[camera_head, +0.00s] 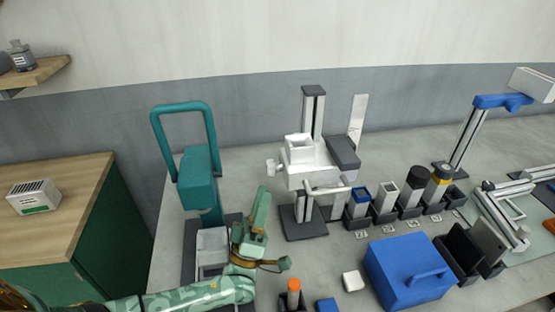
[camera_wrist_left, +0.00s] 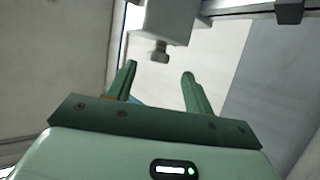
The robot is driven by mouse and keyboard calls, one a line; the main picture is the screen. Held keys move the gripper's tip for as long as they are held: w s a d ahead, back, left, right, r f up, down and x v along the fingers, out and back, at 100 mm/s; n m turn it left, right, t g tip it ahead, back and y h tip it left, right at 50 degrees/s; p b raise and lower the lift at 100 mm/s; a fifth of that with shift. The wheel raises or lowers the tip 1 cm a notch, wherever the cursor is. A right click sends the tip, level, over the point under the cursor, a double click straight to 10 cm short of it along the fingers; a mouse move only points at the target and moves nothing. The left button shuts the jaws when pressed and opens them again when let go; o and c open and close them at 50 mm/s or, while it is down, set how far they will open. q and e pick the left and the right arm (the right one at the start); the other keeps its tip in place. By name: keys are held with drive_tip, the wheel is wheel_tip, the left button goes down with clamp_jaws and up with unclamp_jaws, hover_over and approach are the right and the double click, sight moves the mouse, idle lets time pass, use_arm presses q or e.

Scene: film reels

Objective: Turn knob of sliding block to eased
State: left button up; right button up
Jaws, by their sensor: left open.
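The sliding block (camera_head: 305,155) is a white block on an upright grey post with a dark cap, on the stand at the middle of the bench. Its small grey knob (camera_head: 270,165) sticks out on the left side. In the left wrist view the block (camera_wrist_left: 172,18) is at the top, and its knob (camera_wrist_left: 159,52) lies just beyond the fingertips, in line with the gap between them. My left gripper (camera_head: 263,193) is green, open and empty, in front of and below the knob. Its fingers (camera_wrist_left: 159,73) do not appear to touch the knob. My right gripper is not in view.
A teal press-like frame (camera_head: 197,178) stands to the left. A row of small containers (camera_head: 385,197) stands right of the stand. A blue box with a handle (camera_head: 405,270), a white block (camera_head: 352,280) and an orange-topped post (camera_head: 293,287) are at the front.

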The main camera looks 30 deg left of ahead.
sight(271, 169)
use_arm(q)
drive_tip(key=p+x, duration=0.1)
drive_tip(key=x, duration=0.6)
drive_tip(key=shift+r, duration=0.15)
drive_tip(key=c, duration=0.9)
drive_tip(key=shift+p, duration=0.3)
drive_tip(key=shift+c, duration=0.2)
